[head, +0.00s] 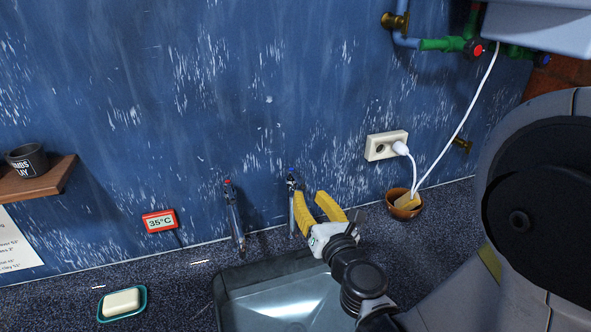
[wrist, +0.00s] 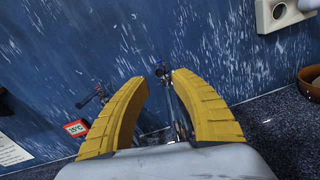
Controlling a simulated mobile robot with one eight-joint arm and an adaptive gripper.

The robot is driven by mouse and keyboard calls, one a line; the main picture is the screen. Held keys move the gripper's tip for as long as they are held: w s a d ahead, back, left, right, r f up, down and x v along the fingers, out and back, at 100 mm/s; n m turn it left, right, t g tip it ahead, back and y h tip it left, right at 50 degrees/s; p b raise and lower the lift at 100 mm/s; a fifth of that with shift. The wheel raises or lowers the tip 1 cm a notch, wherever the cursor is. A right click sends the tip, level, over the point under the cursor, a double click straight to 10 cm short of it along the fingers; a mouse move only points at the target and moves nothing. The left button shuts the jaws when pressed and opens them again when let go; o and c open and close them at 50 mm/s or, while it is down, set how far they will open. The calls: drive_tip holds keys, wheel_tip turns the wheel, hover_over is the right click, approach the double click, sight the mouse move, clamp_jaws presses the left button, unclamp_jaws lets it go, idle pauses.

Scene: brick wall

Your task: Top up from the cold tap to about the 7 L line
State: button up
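The cold tap (head: 291,200) has a blue mark on top and stands at the wall behind the sink. The hot tap (head: 234,215), with a red mark, stands to its left. My gripper (head: 309,196) is open, with its yellow fingers beside the cold tap's upper part. In the wrist view, the cold tap (wrist: 167,88) shows in the gap between the spread fingers; I cannot tell whether they touch it. The sink basin (head: 233,312) is below, partly hidden by my arm. I cannot make out its water level or a 7 L line. A red display (head: 159,221) reads 35°C.
A soap dish (head: 121,304) sits on the counter at left. A mug (head: 27,161) stands on a wooden shelf (head: 42,181) above a paper note (head: 15,248). At right are a socket (head: 386,145), a white cord (head: 461,122), a brown bowl (head: 404,211) and pipes (head: 440,44).

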sight(295, 174)
drive_tip(key=b+x, duration=0.1)
drive_tip(key=x, duration=0.9)
drive_tip(key=shift+w+a, duration=0.1)
drive_tip(key=shift+a, duration=0.05)
clamp_jaws()
